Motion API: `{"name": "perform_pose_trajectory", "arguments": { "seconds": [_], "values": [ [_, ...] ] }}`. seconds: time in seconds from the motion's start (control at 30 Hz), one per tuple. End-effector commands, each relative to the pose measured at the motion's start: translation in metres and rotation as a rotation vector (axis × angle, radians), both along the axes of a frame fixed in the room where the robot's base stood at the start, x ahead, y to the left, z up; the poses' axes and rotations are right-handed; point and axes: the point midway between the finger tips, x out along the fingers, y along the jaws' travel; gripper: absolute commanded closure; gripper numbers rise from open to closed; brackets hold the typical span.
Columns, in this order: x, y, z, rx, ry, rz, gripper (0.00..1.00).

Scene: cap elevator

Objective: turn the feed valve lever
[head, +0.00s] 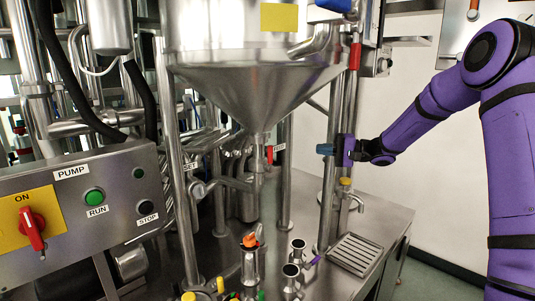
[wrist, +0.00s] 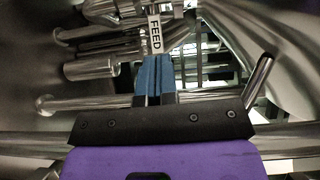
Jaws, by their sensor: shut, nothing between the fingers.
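A small red lever (head: 269,154) hangs at the outlet pipe under the steel hopper cone, with a white tag (head: 279,147) beside it that is too small to read surely. In the wrist view a white tag reading FEED (wrist: 155,32) lies straight beyond my fingertips; the red lever cannot be made out there. My gripper (head: 325,149) is to the right of the red lever, apart from it, its blue fingertips pointing left toward it. In the wrist view the fingers (wrist: 153,78) are together and hold nothing.
A steel upright (head: 332,195) stands close to my gripper. The hopper (head: 250,85) hangs above. A control panel (head: 85,215) stands at left. A red-handled valve (head: 355,56) is higher up.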

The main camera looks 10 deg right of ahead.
Motion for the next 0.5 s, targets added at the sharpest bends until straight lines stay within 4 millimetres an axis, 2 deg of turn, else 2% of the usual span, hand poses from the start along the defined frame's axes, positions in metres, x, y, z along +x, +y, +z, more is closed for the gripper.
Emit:
{"name": "perform_pose_trajectory", "arguments": {
  "seconds": [0.17,0.33,0.5],
  "values": [
    [-0.019,0.021,0.011,-0.08,0.021,0.05,1.0],
    [-0.065,0.055,0.026,-0.264,0.073,0.139,1.0],
    [-0.118,0.079,0.038,-0.464,0.117,0.203,1.0]
  ]
}}
